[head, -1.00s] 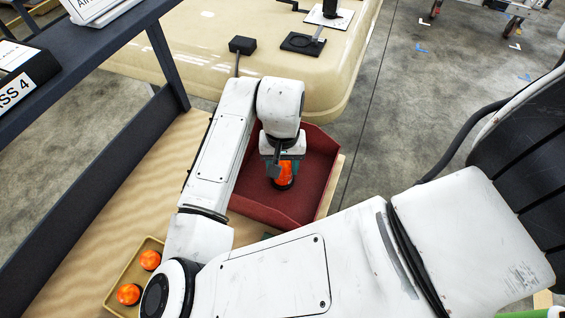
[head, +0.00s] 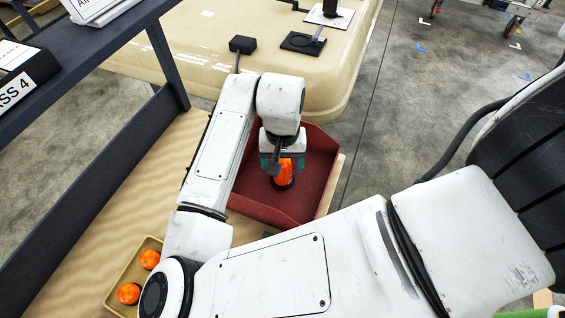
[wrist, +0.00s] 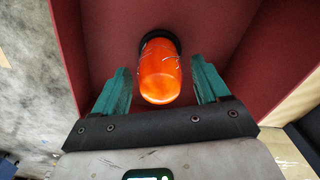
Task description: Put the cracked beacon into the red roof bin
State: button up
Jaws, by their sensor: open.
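The cracked beacon (head: 285,172) is orange with a dark base and stands inside the red roof bin (head: 318,172). In the wrist view the beacon (wrist: 160,76) shows pale crack lines on its dome, and its dark base is at the red bin floor (wrist: 110,45). My gripper (head: 283,158) is over the bin, just above the beacon. In the wrist view my gripper (wrist: 162,88) is open, with a teal finger on each side of the beacon and a visible gap to both.
A tan tray (head: 112,298) with two orange beacons (head: 129,293) sits on the wooden bench (head: 110,225) at lower left. A dark shelf frame (head: 110,140) stands at left. A cream roof panel (head: 215,60) lies behind the bin.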

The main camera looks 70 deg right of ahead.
notch_tip(320, 180, up, 11)
jog(key=shift+r, duration=0.2)
dwell(0.7)
